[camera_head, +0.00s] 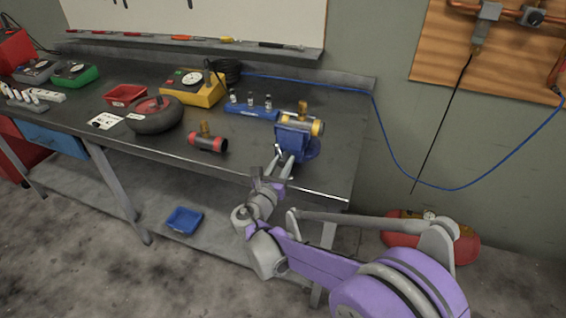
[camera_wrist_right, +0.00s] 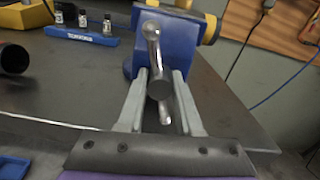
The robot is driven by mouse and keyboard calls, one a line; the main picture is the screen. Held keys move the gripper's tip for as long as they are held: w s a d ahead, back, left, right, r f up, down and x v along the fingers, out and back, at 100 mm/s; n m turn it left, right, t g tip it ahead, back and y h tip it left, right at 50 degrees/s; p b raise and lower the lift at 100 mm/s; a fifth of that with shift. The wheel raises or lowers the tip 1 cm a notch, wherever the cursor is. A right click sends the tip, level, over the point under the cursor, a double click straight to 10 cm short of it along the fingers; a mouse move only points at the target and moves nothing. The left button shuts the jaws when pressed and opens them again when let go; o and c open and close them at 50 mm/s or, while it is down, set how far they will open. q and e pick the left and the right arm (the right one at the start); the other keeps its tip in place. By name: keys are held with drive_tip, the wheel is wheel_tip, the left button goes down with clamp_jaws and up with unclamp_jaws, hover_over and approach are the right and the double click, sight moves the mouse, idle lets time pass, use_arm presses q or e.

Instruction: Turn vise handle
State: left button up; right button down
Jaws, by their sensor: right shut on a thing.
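The blue vise (camera_head: 297,139) stands at the right front of the dark workbench and clamps a cylinder with yellow end rings (camera_head: 301,122). In the right wrist view the vise (camera_wrist_right: 172,42) fills the upper middle, and its silver handle bar (camera_wrist_right: 153,40) runs steeply, leaning slightly, across the screw end. My right gripper (camera_head: 284,160) is at the front of the vise. In the wrist view its two grey fingers (camera_wrist_right: 160,85) lie on either side of the screw end and handle, shut on the handle. The left gripper is not in view.
A cylinder with red ends (camera_head: 208,142) and a wheel (camera_head: 155,115) lie on the bench left of the vise. A blue holder with small bottles (camera_head: 250,106) stands behind. A blue tray (camera_head: 184,220) sits on the lower shelf. A blue hose (camera_head: 400,165) hangs at right.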

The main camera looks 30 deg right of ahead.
drive_tip(key=m, duration=0.4)
drive_tip(key=shift+m+p, duration=0.3)
drive_tip(key=m, duration=0.5)
drive_tip(key=shift+p, duration=0.3)
drive_tip(key=m, duration=0.5)
drive_tip(key=shift+f+m+p, duration=0.1)
drive_tip(key=shift+m+p, duration=0.2)
drive_tip(key=shift+m, duration=0.1)
drive_tip(key=m, duration=0.4)
drive_tip(key=shift+s, duration=0.1)
drive_tip(key=shift+f+m, duration=0.1)
drive_tip(key=shift+m, duration=0.2)
drive_tip(key=c, duration=0.6)
unclamp_jaws()
